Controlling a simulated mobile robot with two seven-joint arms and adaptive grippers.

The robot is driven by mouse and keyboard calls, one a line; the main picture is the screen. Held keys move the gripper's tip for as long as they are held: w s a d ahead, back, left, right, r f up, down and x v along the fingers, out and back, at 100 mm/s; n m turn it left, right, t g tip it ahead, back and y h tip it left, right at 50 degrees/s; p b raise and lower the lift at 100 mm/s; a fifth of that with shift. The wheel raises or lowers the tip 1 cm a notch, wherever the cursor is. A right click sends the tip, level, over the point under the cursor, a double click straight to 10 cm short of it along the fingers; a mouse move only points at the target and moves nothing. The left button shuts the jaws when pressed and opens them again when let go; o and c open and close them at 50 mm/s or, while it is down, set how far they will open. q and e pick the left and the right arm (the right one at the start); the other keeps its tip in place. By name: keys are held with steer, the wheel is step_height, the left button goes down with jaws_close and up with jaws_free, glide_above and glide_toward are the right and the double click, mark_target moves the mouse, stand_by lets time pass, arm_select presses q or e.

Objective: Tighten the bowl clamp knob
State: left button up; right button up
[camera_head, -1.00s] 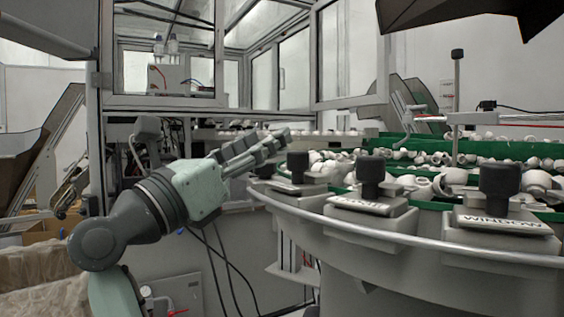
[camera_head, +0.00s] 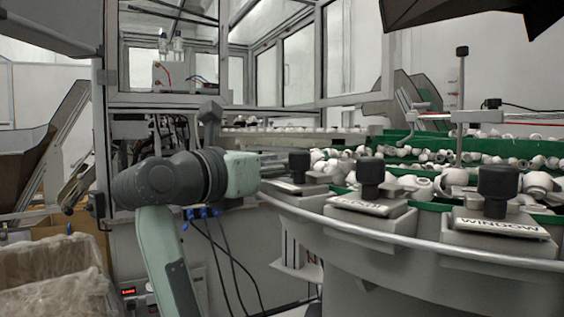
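Three black knobs stand upright on grey blocks along the rim of the round bowl (camera_head: 400,246): a left knob (camera_head: 299,164), a middle knob (camera_head: 371,172) and a right knob (camera_head: 497,184). The right knob's plate reads "WINDOW"; the middle and left labels are hard to read. My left arm comes in from the left, with its pale green wrist just left of the left knob. My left gripper (camera_head: 272,163) shows only as a small grey part beyond the wrist, near the left knob's block. Its fingers are not clear, and I cannot tell whether it touches anything. My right gripper is not in view.
White caps (camera_head: 425,155) lie in and behind the bowl along green guides. A thin post with a black top (camera_head: 462,60) rises behind the knobs. A framed glass enclosure (camera_head: 295,75) stands behind. A lined box (camera_head: 55,275) is at the lower left. Cables hang below my wrist.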

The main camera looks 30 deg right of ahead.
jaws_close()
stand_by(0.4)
